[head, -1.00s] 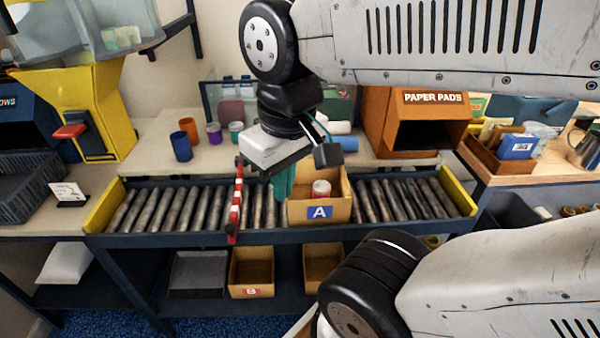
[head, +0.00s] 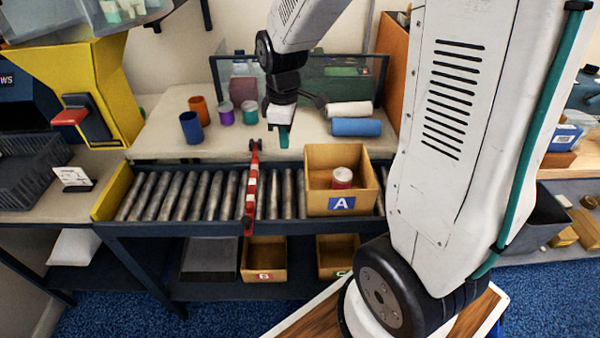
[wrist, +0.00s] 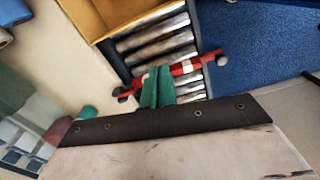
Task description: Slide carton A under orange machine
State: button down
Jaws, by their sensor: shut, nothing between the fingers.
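Carton A (head: 315,200) is an open tan box with a blue "A" label, standing on the roller conveyor with a red-and-white can (head: 342,178) inside. Its edge also shows at the top of the wrist view (wrist: 118,24). The orange machine (head: 392,62) is at the back right, mostly hidden behind my arm; its opening is not visible. My gripper (head: 284,138) is shut and empty, its green fingers pointing down behind the conveyor, left of and beyond carton A. In the wrist view the fingers (wrist: 158,88) are together, with the striped bar beyond them.
A red-and-white striped bar (head: 251,195) crosses the conveyor (head: 175,195) left of carton A, with a gap between. Rollers further left are bare. Carton B (head: 264,260) is on the shelf below.

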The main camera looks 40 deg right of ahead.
jog(key=shift+n, duration=0.9)
jog(key=w+f, duration=0.1)
jog(key=f, duration=0.4)
jog(key=w+d+f, duration=0.1)
jog(key=f, duration=0.8)
jog(key=shift+w+d+f, duration=0.3)
jog(key=shift+w+f, duration=0.1)
jog(key=shift+s+d, duration=0.3)
jog(key=shift+d, duration=0.2)
jog(key=shift+s+d, duration=0.3)
jog(key=shift+d, duration=0.2)
jog(key=shift+s+d+f, duration=0.1)
jog(key=shift+s+d, duration=0.35)
jog(key=shift+d, duration=0.2)
